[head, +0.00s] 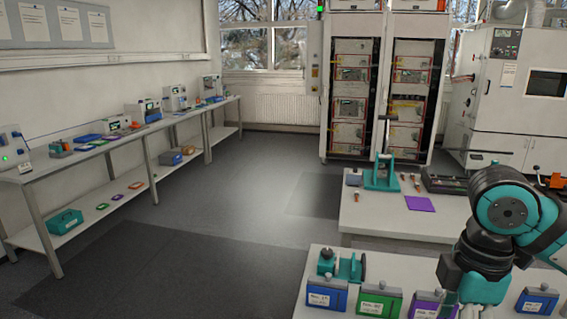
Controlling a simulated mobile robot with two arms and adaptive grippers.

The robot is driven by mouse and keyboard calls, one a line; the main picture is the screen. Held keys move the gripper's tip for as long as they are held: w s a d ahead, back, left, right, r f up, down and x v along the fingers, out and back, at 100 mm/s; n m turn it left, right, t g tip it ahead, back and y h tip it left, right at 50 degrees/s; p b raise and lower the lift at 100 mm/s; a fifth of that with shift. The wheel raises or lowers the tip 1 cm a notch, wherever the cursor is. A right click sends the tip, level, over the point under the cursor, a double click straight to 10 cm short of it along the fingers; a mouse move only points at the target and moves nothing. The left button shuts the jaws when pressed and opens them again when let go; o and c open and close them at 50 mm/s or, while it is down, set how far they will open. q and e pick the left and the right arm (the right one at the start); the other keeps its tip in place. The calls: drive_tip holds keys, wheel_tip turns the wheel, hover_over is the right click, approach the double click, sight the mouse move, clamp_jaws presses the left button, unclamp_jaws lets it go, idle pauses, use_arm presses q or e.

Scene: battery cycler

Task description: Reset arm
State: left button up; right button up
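My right arm comes in from the right edge, with teal and black joints. It bends downward in front of the near table (408,268). Its lowest visible part is in front of the boxes at the bottom right, and its gripper does not show. My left arm and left gripper are not in the picture. The arm hides part of the near table and of the things on it.
A blue box (326,296), a green box (379,300) and a purple box (432,305) stand on the near table beside a teal fixture (342,265). Behind it, another table (370,213) holds a teal press (382,178) and a purple sheet (420,203). Open floor (215,215) lies left of the tables.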

drive_tip(key=s+a+f+m+t+y, duration=0.1)
drive_tip(key=s+a+f+m+y, duration=0.1)
drive_tip(key=a+f, duration=0.65)
drive_tip(key=s+a+f+m+t+y, duration=0.1)
drive_tip(key=a+f+m+t+y, duration=0.15)
drive_tip(key=a+f, duration=0.65)
drive_tip(key=s+d+f+m+h, duration=0.4)
drive_tip(key=s+d+f+m, duration=0.6)
drive_tip(key=s+d+f, duration=0.3)
wheel_tip(320, 180, down, 25)
drive_tip(key=g+b, duration=0.1)
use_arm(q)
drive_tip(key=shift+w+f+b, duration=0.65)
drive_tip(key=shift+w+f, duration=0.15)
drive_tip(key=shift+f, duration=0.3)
use_arm(e)
drive_tip(key=s+d+f+g, duration=0.1)
drive_tip(key=s+d+f, duration=0.1)
drive_tip(key=s+f, duration=1.5)
wheel_tip(320, 180, down, 2)
drive_tip(key=shift+s+d+f+n, duration=0.2)
drive_tip(key=shift+d+n, duration=0.2)
drive_tip(key=shift+n, duration=0.05)
